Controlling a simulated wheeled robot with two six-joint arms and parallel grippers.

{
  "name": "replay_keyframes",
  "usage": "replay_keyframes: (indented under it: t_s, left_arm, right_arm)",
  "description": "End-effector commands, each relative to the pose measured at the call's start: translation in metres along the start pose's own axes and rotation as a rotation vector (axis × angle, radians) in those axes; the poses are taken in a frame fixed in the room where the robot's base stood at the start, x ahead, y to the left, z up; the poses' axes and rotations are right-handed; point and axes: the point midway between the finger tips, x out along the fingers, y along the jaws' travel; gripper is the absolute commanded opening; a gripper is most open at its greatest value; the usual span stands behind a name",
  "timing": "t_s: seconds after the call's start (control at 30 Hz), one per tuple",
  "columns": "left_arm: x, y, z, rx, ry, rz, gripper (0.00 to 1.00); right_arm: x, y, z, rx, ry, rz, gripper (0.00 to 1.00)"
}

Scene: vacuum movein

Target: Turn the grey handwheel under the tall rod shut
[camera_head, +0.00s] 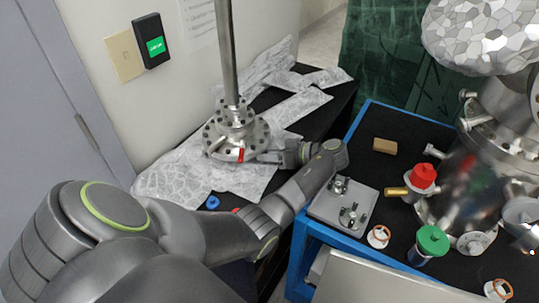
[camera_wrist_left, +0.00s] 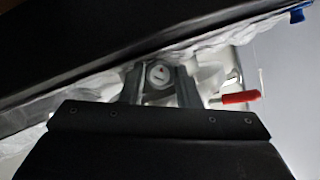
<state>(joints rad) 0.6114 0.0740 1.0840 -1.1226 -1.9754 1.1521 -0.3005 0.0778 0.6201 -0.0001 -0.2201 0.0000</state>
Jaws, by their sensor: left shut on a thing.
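The tall rod (camera_head: 227,50) stands upright on a round bolted metal flange (camera_head: 237,128) over the black table. My left gripper (camera_head: 270,156) reaches in from the right of the flange base, low down, beside a small red part (camera_head: 240,155). In the head view the handwheel is hidden or too small to make out. My right gripper is not in view.
Crinkled foil (camera_head: 285,110) covers part of the black table. A blue-edged cart (camera_head: 305,235) at right holds a grey plate (camera_head: 338,212), a red-capped part (camera_head: 423,176), a green-capped part (camera_head: 432,240) and a big metal vessel. A red handle (camera_wrist_left: 240,97) is right of the fingers.

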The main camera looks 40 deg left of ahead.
Motion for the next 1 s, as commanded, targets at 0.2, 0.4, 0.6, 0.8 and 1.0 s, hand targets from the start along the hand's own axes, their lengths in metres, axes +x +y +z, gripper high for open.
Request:
replay_keyframes:
  t_s: [0.2,0.4,0.6,0.8,1.0]
  left_arm:
    - [-0.0004,0.0002,-0.0005,-0.002,0.001,0.002,0.51]
    - [-0.0002,0.0001,-0.0002,-0.003,0.000,0.002,0.51]
    - [0.0001,-0.0009,0.0003,-0.079,0.000,0.034,0.51]
    - [0.0001,-0.0027,0.0009,-0.291,-0.001,0.122,0.51]
    - [0.0004,-0.0042,0.0015,-0.518,-0.002,0.217,0.51]
  right_arm:
    - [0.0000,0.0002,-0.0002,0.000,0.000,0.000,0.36]
    - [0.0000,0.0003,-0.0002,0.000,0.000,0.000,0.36]
    - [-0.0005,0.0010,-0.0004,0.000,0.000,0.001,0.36]
    - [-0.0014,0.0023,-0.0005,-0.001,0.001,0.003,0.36]
    - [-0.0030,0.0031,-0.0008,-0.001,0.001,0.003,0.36]
